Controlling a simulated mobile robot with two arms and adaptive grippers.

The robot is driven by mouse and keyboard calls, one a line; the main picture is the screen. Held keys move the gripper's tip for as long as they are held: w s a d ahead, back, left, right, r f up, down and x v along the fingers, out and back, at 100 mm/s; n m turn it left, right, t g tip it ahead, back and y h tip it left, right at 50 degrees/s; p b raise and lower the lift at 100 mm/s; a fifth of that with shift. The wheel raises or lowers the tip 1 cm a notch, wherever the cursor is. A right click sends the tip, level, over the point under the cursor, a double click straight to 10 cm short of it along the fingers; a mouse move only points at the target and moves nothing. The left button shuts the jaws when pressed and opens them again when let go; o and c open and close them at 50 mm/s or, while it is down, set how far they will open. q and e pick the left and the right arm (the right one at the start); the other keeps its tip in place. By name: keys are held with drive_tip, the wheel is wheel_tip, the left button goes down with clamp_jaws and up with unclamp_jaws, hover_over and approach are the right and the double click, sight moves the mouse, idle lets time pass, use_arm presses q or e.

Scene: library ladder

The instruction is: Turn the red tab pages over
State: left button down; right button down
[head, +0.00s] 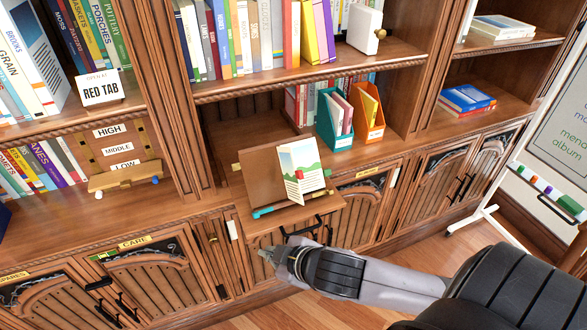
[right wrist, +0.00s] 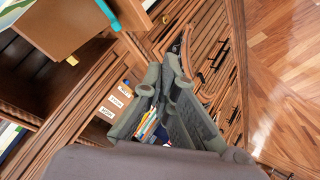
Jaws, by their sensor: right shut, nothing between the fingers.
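An open booklet (head: 302,168) with a green and blue picture leans on a wooden bookstand (head: 258,180) in the head view. A small red mark shows on its page; I cannot tell whether it is the red tab. A teal strip (head: 272,211) lies along the stand's ledge and also shows in the right wrist view (right wrist: 108,14). My right gripper (head: 266,256) is shut and empty, below and in front of the stand, apart from the booklet. Its fingers show in the right wrist view (right wrist: 161,68). My left gripper is not in view.
A sign (head: 99,88) reading "RED TAB" stands on the left shelf. Teal (head: 335,122) and orange (head: 367,115) file holders stand behind the booklet. Cabinet doors (head: 155,285) with handles line the front below. A whiteboard (head: 562,120) stands at right. The floor (head: 430,262) is clear.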

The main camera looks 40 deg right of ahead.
sight(295, 177)
drive_tip(key=w+d+r+n+t+y, duration=0.2)
drive_tip(key=w+r+n, duration=0.1)
drive_tip(key=r+n, duration=0.4)
drive_tip(key=d+r+n, duration=0.2)
drive_tip(key=d+r, duration=0.4)
drive_tip(key=d, duration=0.3)
drive_tip(key=shift+a+b+x, duration=0.2)
drive_tip(key=shift+b+x, duration=0.9)
drive_tip(key=shift+x, duration=3.65)
drive_tip(key=shift+g, duration=0.3)
drive_tip(key=shift+s+d+f+p, duration=0.1)
drive_tip(key=shift+s+d, duration=0.1)
drive_tip(key=shift+d, duration=0.45)
drive_tip(key=shift+s+d+f+p, duration=0.1)
drive_tip(key=shift+s+d+p, duration=0.1)
drive_tip(key=shift+d, duration=0.5)
drive_tip(key=shift+s+d+f+p, duration=0.1)
drive_tip(key=shift+s+d, duration=0.1)
drive_tip(key=shift+d, duration=0.45)
drive_tip(key=shift+d, duration=0.15)
